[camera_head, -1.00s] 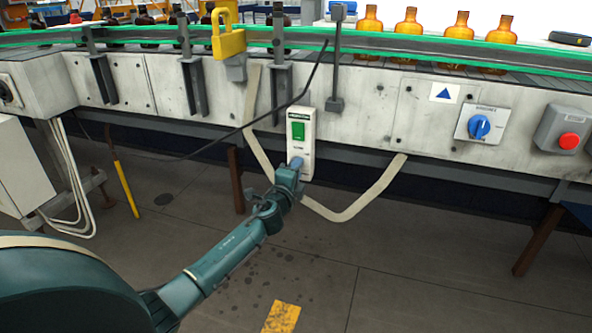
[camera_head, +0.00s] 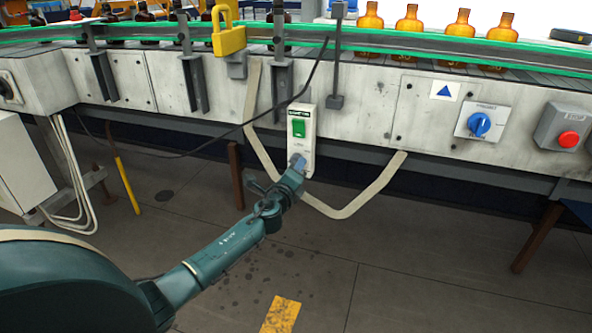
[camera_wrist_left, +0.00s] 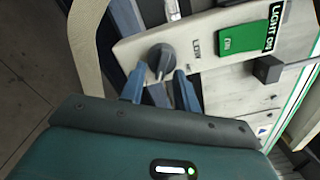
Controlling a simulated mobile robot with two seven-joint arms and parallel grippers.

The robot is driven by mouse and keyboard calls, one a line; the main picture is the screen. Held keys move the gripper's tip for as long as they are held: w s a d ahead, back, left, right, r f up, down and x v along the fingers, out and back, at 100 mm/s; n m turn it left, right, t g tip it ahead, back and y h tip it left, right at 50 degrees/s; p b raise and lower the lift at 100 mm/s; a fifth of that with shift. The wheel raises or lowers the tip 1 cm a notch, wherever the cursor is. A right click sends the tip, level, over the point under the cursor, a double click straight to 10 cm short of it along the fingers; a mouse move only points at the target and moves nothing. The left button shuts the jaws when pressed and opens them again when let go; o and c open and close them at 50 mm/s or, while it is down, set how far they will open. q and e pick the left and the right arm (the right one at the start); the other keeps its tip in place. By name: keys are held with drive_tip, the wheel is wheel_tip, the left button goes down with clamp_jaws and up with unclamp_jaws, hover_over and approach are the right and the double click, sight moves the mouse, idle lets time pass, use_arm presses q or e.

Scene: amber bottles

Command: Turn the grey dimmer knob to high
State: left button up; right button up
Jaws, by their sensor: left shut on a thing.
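The grey dimmer knob (camera_wrist_left: 161,60) is round and dark, on a narrow pale control plate (camera_wrist_left: 205,38). In the left wrist view the fingers of my left gripper (camera_wrist_left: 161,86) reach to either side of it and are shut on it. The knob's setting is too small to read surely. In the head view my left gripper (camera_head: 298,164) is at the lower part of the plate and covers the knob. The green switch (camera_head: 298,128) sits above it on the same plate. My right gripper is in neither view.
A blue rotary switch (camera_head: 479,125) and a red button (camera_head: 568,139) are on the conveyor's side to the right. A yellow padlock-shaped piece (camera_head: 228,40) and a black cable hang nearby. Amber bottles (camera_head: 406,27) stand on the conveyor. The floor below is open.

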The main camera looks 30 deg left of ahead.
use_arm(q)
drive_tip(key=o, duration=1)
drive_tip(key=shift+c, duration=0.2)
drive_tip(key=p+v, duration=0.2)
drive_tip(key=v, duration=1.1)
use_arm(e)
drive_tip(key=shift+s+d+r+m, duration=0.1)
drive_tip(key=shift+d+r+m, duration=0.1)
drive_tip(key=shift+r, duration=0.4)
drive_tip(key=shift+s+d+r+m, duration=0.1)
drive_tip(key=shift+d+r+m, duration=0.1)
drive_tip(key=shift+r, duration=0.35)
use_arm(q)
drive_tip(key=shift+s+d, duration=0.15)
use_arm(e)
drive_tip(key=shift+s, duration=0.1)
